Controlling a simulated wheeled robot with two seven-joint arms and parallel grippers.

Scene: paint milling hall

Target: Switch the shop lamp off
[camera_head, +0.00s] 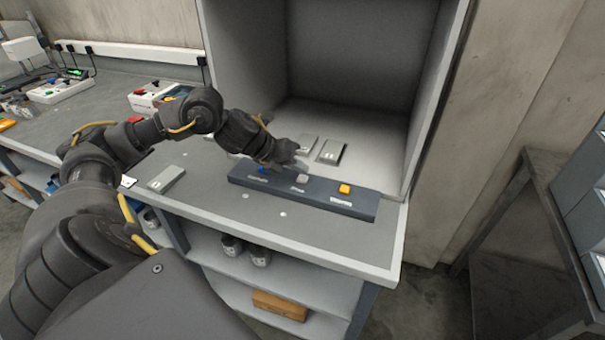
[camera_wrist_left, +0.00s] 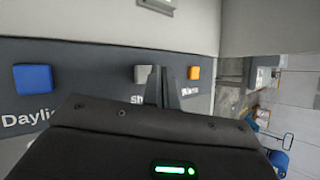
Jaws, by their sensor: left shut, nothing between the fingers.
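A dark blue-grey switch bar (camera_head: 315,194) lies along the front of the light booth. It carries a blue button (camera_head: 262,169), a pale grey button (camera_head: 302,179) and an orange button (camera_head: 344,188). In the left wrist view the blue button (camera_wrist_left: 33,78) is labelled "Dayli…", the grey button (camera_wrist_left: 143,73) "sh…", partly hidden by my fingers, and the orange button (camera_wrist_left: 194,73) has a small label. My left gripper (camera_head: 301,163) is shut and empty, its fingertips close to the grey button; I cannot tell whether they touch it. No lamp itself is visible.
The grey booth (camera_head: 340,55) has walls behind and beside the bar. Flat grey panels (camera_head: 330,152) lie on its floor, and another (camera_head: 166,179) lies on the bench left of the bar. Cans (camera_head: 232,245) stand on the shelf below. Drawers (camera_head: 590,215) stand at right.

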